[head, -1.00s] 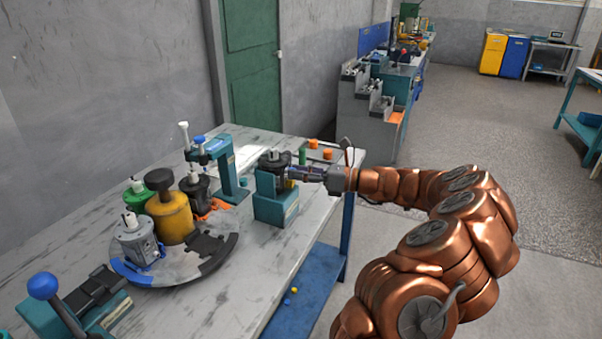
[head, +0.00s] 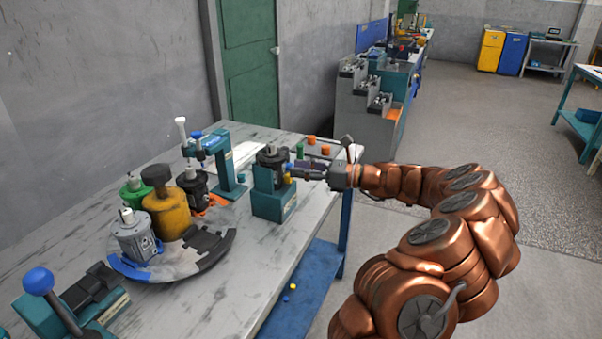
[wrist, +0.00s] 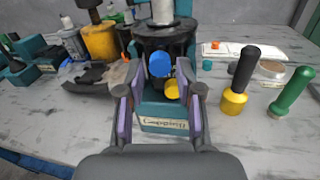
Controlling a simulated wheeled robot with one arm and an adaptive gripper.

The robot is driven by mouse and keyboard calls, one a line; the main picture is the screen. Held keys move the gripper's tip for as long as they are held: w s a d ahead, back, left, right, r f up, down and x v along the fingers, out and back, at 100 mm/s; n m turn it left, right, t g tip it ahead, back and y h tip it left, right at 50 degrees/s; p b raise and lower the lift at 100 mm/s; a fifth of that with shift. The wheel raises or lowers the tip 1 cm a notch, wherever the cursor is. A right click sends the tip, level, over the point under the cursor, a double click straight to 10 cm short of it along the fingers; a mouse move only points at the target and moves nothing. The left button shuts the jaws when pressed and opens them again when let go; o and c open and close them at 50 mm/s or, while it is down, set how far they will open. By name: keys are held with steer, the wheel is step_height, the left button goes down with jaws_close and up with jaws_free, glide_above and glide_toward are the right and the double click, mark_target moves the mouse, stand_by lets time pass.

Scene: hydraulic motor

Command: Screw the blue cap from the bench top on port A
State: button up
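A blue cap (wrist: 159,64) sits on the side of the dark motor (wrist: 165,38), facing the wrist camera. A yellow cap (wrist: 172,89) sits just below it and slightly right. The motor stands upright in the teal stand marked "Capping" (wrist: 163,126). In the head view the blue cap (head: 290,168) and yellow cap (head: 288,180) are small, on the motor's right side. My gripper (head: 303,170) is level with them. In the wrist view its purple-padded fingers are spread and empty, with both caps seen between them. No port lettering is readable.
A teal press (head: 223,165) and a round carousel (head: 215,250) with several motors stand left of the stand. Black-handled (wrist: 240,80) and green-handled (wrist: 291,92) tools stand to its right. Small yellow (head: 293,286) and blue (head: 285,298) pieces lie on the lower blue shelf.

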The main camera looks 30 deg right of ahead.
steer(key=n+b, duration=0.9)
steer(key=b, duration=0.1)
steer(key=shift+p, duration=0.35)
stand_by(0.6)
jaws_close()
stand_by(0.3)
steer(key=shift+r+p, duration=0.1)
steer(key=shift+p, duration=0.4)
steer(key=shift+m+p, duration=0.5)
steer(key=shift+p, duration=0.45)
